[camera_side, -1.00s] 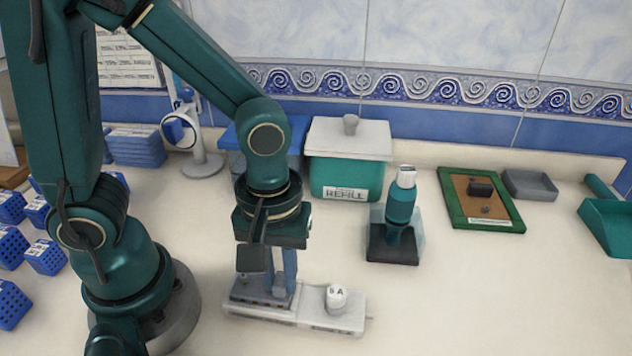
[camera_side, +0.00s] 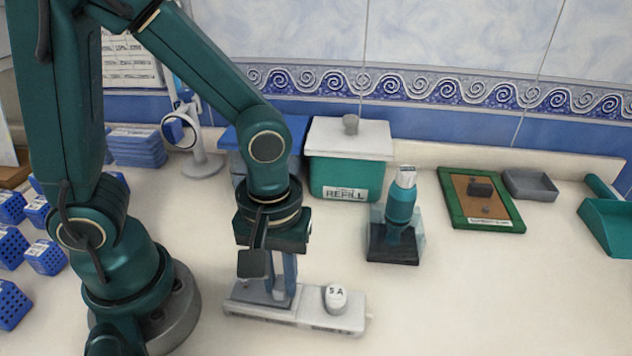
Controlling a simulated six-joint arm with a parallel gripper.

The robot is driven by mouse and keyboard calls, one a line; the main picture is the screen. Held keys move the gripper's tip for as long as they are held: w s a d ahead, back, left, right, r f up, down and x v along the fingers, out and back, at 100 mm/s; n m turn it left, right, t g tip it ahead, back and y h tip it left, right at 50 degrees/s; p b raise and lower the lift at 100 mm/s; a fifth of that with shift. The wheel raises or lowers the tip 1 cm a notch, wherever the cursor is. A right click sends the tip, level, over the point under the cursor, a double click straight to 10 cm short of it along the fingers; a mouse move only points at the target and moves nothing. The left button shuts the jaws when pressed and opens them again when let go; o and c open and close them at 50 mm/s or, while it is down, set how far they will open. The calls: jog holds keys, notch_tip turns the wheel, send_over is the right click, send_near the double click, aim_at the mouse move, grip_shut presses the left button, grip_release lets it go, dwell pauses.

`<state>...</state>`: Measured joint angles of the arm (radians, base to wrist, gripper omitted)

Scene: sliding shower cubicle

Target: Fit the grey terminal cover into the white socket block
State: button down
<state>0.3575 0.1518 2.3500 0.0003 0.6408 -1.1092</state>
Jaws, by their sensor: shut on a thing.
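The white socket block (camera_side: 343,319) lies flat on the counter, long side running left to right, with a round white knob marked "5A" (camera_side: 335,298) on its right part. My gripper (camera_side: 279,294) points straight down over the block's left part. Its blue-grey fingers are shut on the grey terminal cover (camera_side: 254,293), which sits low at the block's left part, about level with its top. The fingers and a dark part of my wrist hide some of the cover. I cannot tell from this view whether it is fully seated.
Behind stand a teal "REFILL" bin (camera_side: 345,178) with a white lid and a teal bottle in a dark holder (camera_side: 394,246). A green-framed board (camera_side: 481,203) and grey tray (camera_side: 530,184) lie at the back right. Blue baskets (camera_side: 46,257) stand left. The front-right counter is clear.

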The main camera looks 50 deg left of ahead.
jog(key=shift+f, duration=0.3)
dwell(0.5)
jog(key=c, duration=0.7)
grip_release()
jog(key=shift+r, duration=3.5)
